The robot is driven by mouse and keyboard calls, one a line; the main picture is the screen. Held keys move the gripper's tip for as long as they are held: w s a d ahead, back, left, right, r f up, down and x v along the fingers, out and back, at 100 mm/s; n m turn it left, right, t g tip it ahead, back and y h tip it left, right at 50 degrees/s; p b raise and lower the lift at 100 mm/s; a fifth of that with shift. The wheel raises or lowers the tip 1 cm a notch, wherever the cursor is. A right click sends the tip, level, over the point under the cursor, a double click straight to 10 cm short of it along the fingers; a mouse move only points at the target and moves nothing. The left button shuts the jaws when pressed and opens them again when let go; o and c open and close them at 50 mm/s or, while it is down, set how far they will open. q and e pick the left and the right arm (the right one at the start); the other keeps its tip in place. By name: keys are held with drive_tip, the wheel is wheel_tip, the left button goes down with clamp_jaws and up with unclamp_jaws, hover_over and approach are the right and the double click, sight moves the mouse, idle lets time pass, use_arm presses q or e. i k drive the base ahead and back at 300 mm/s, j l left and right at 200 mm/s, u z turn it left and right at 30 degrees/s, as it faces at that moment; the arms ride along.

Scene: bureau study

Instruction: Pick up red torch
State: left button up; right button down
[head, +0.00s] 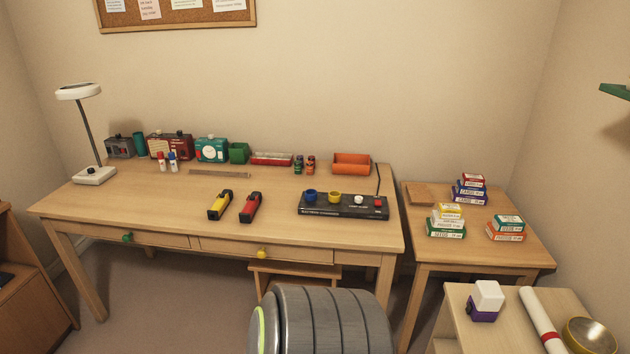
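The red torch (251,207) lies on the desk (150,205) near its front edge. It has a red body with dark parts. A yellow and black torch (220,205) lies just to its left, with a small gap between them. Nothing covers the red torch. Neither of my grippers shows in the head view.
A black box with coloured knobs (343,206) sits right of the torches. A ruler (219,174) lies behind them. Radios, small trays and bottles line the back of the desk; a lamp (94,175) stands left. A side table (480,256) holds stacked small boxes.

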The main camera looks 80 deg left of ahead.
sight(246, 215)
drive_tip(key=u, duration=3.15)
drive_tip(key=z, duration=2.4)
drive_tip(key=u, duration=2.4)
drive_tip(key=i+j+z, duration=0.1)
drive_tip(key=i+j, duration=0.1)
drive_tip(key=i, duration=0.1)
